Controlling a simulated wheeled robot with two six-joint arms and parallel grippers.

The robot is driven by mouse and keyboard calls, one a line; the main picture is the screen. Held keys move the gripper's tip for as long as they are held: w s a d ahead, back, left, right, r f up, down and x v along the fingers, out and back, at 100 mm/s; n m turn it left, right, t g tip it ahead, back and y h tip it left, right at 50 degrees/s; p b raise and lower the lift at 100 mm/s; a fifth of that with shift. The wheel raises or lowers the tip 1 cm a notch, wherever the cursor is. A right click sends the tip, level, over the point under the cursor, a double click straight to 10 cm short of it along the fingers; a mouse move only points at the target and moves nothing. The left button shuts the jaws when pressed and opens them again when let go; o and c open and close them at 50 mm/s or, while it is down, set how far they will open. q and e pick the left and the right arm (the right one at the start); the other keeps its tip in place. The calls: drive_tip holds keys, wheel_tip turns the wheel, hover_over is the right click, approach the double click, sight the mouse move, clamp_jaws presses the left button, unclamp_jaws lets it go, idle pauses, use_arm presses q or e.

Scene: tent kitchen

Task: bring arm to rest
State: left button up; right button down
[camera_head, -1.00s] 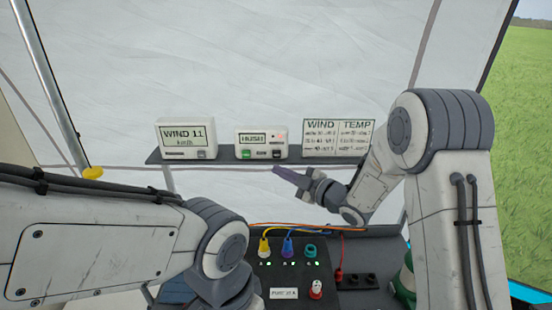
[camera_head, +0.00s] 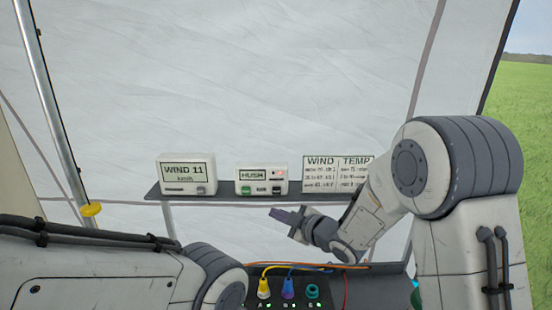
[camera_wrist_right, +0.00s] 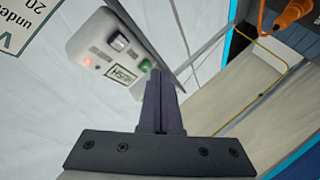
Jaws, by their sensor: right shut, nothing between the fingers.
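My right gripper (camera_head: 286,216) is in the head view just below the shelf, in front of the HUSH box. Its purple fingers are together and hold nothing. It also shows in the right wrist view (camera_wrist_right: 160,85), fingers shut, with the HUSH box beyond them. My right arm (camera_head: 455,175) comes in from the right and reaches left. My left arm (camera_head: 95,270) crosses the lower left of the head view. Its gripper is out of the picture.
A dark shelf (camera_head: 222,196) carries the WIND 11 box (camera_head: 188,190), the HUSH box (camera_head: 262,188) with a red light, and a WIND/TEMP chart (camera_head: 338,172). Below, a dark panel (camera_head: 330,291) has yellow, blue and teal plugs. Tent fabric stands behind.

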drive_tip(key=s+d+f+m+g+h, duration=0.1)
drive_tip(key=s+m+g+h, duration=0.3)
drive_tip(key=s, duration=1.4)
drive_tip(key=s+d+f+m+g+h, duration=0.2)
drive_tip(key=s+g, duration=0.5)
drive_tip(key=s, duration=1.2)
drive_tip(key=d+m+h, duration=0.1)
drive_tip(key=m+h, duration=0.1)
drive_tip(key=m, duration=0.1)
drive_tip(key=shift+d+f+m+g, duration=0.15)
drive_tip(key=shift+f+m+g, duration=0.05)
drive_tip(key=shift+m+g, duration=0.1)
